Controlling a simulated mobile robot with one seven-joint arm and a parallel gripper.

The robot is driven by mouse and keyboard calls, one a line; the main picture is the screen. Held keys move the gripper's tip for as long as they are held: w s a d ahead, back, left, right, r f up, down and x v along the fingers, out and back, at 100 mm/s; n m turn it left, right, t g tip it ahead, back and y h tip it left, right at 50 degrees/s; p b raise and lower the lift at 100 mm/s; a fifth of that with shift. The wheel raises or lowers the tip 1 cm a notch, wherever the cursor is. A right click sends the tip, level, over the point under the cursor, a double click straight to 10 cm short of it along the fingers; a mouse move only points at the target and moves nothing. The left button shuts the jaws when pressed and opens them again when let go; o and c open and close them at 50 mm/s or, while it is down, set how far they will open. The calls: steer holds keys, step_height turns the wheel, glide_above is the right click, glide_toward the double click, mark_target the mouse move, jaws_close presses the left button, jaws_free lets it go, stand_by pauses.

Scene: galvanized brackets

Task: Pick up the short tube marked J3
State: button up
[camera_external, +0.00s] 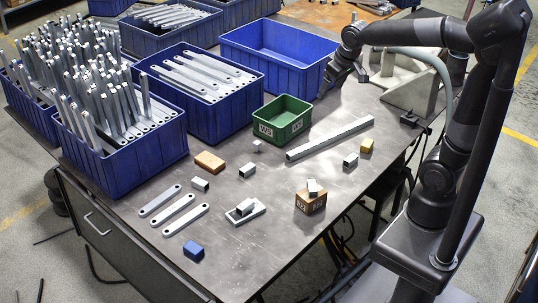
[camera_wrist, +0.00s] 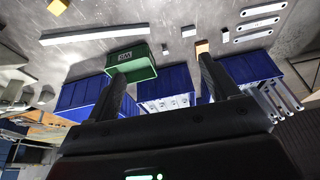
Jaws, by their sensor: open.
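Several short grey tubes lie on the table in the external view. One is beside the orange-brown block (camera_external: 200,184), one is further right (camera_external: 247,170), and one is near the yellow block (camera_external: 350,161). Another rests on a pale flat piece (camera_external: 245,207), and one sits on top of a wooden cube (camera_external: 312,186). The J3 mark is not legible on any of them. My gripper (camera_external: 346,82) is open and empty, high at the table's back right, apart from all the tubes. The wrist view shows its spread fingers (camera_wrist: 162,66) and a short tube (camera_wrist: 188,31) beyond.
A green bin (camera_external: 282,128) stands mid-table near a long square tube (camera_external: 330,138). Blue crates, several full of metal bars, line the back and left; one crate (camera_external: 275,65) looks empty. Flat links (camera_external: 172,210) and a blue block (camera_external: 193,251) lie in front.

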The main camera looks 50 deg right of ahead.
steer(key=w+a+f+g, duration=0.1)
steer(key=w+a+f, duration=0.15)
steer(key=w, duration=0.55)
steer(key=g, duration=0.3)
glide_above(247, 167)
step_height(247, 167, down, 25)
step_height(247, 167, down, 12)
steer(key=shift+r, duration=0.25)
steer(key=c, duration=1.1)
steer(key=shift+r, duration=0.2)
